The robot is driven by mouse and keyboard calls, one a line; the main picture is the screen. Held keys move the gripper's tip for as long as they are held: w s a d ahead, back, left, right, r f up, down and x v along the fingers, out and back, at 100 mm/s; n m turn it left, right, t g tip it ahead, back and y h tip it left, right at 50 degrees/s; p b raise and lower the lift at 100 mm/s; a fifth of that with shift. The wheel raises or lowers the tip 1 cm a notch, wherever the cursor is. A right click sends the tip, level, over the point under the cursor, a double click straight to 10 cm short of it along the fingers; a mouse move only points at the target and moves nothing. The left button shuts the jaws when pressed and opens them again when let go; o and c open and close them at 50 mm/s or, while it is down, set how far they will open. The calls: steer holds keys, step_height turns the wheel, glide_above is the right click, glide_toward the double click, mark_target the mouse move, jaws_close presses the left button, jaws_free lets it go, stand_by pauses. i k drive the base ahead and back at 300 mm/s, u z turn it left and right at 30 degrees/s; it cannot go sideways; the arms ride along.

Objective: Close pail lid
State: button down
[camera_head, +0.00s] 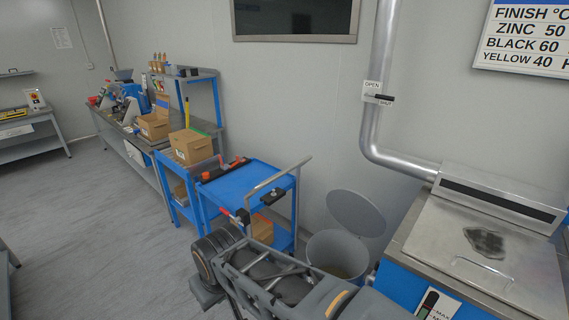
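The grey pail (344,247) stands on the floor by the wall, between the blue cart and the metal-topped bench. Its round grey lid (357,212) is raised and tilted back towards the wall, so the pail's mouth is open. The lower front of the pail is hidden behind my arm. My arm crosses the bottom middle of the picture, in front of the pail. I cannot make out my gripper's fingers in this view, and nothing is seen touching the lid.
The blue cart (236,183) with a grey handle stands left of the pail. The metal-topped bench (465,245) is close on the right, under a silver duct (378,130). Cardboard boxes (191,146) sit farther left. The grey floor (80,220) at the left is clear.

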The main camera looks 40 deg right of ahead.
mark_target(356, 212)
steer(key=i, duration=1.9)
steer(key=z, duration=3.45)
steer(key=i, duration=0.5)
